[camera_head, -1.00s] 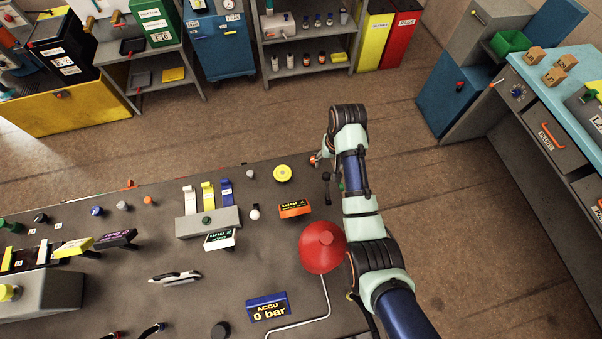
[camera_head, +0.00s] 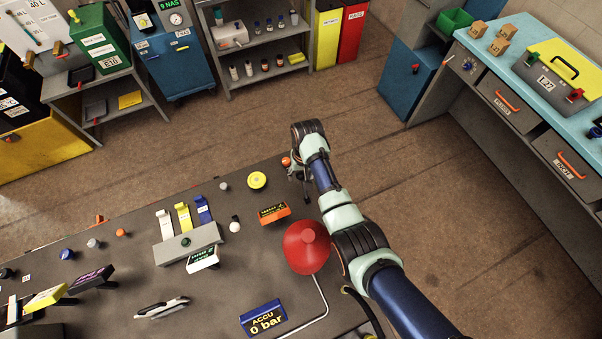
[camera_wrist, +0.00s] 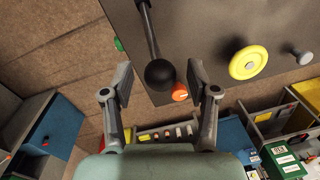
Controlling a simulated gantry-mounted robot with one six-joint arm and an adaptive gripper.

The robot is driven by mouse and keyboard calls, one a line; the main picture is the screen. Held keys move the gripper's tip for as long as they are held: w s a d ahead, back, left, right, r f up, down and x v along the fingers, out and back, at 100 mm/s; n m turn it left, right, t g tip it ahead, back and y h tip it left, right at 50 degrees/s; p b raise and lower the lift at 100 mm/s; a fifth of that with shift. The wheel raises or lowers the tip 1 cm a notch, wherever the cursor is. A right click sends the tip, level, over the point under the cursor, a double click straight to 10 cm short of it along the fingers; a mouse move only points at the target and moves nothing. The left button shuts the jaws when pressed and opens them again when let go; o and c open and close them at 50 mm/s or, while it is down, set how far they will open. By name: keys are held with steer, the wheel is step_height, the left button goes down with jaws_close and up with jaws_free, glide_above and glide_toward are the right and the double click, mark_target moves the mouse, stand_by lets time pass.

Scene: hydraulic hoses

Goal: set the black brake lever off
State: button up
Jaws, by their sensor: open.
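The black brake lever (camera_wrist: 151,35) shows in the wrist view as a dark rod ending in a round black knob (camera_wrist: 160,73). The rod runs up from the knob toward the top of the picture, over the grey bench top. My gripper (camera_wrist: 160,83) is open, one finger on each side of the knob in the picture. A gap shows on both sides; I cannot tell the depth between knob and fingertips. In the head view my gripper (camera_head: 297,170) is at the bench's far right corner, and the lever there is mostly hidden by my arm.
An orange knob (camera_wrist: 180,92) sits close beside the black knob, near the right finger. A yellow round knob (camera_wrist: 248,62) stands farther right. In the head view a red accumulator (camera_head: 306,248) stands close to my arm, with an orange label block (camera_head: 273,213) near it. Floor beyond the bench is clear.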

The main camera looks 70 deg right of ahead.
jaws_close()
